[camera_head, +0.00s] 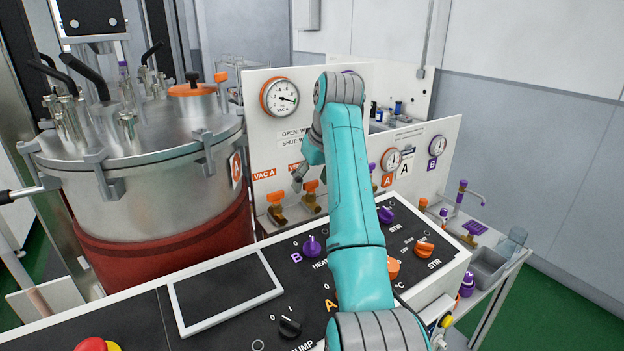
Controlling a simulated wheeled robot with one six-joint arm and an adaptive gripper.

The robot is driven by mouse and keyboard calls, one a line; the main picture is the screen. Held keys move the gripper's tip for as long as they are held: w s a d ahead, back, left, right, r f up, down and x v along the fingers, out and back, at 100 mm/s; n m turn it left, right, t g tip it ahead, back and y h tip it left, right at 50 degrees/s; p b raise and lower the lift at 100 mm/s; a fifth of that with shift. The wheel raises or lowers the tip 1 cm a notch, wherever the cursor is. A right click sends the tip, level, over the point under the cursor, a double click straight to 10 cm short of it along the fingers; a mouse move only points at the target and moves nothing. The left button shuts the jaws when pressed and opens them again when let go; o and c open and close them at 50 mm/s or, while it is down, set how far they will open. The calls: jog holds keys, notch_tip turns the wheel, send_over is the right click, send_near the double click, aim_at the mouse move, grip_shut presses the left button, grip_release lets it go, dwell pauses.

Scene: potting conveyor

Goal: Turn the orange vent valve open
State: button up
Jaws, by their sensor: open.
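The orange vent valve (311,186) sits low on the white upright panel, to the right of a similar orange valve (275,198) under the VAC A label. Its handle is orange on a brass body, and the label above it is partly hidden by my arm. My gripper (299,177) is small in view, just above and beside the vent valve's handle. It is open, and its far side is hidden behind my teal arm. I cannot tell whether a finger touches the handle.
A steel vessel (140,185) with a clamped lid stands at the left. A round gauge (280,97) is above the valves. The black control panel (225,290) with knobs lies in front. A second gauge panel and a bench with a sink (487,266) are at the right.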

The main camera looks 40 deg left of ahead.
jog(key=c, duration=1.1)
jog(key=shift+c, duration=0.2)
jog(key=shift+m, duration=0.3)
jog(key=m+t, duration=0.1)
jog(key=m, duration=0.2)
jog(key=shift+s+a+h, duration=0.1)
jog(key=shift+s+h, duration=0.05)
jog(key=shift+h, duration=0.25)
jog(key=m+t+h, duration=0.1)
jog(key=m, duration=0.3)
jog(key=m+h, duration=0.1)
jog(key=m, duration=0.1)
jog(key=m+h, duration=0.1)
jog(key=m, duration=0.1)
jog(key=shift+a+m+t, duration=0.1)
jog(key=shift+m+t, duration=0.2)
jog(key=shift+a+m+h, duration=0.1)
jog(key=shift+m+h, duration=0.6)
jog(key=shift+m, duration=1.2)
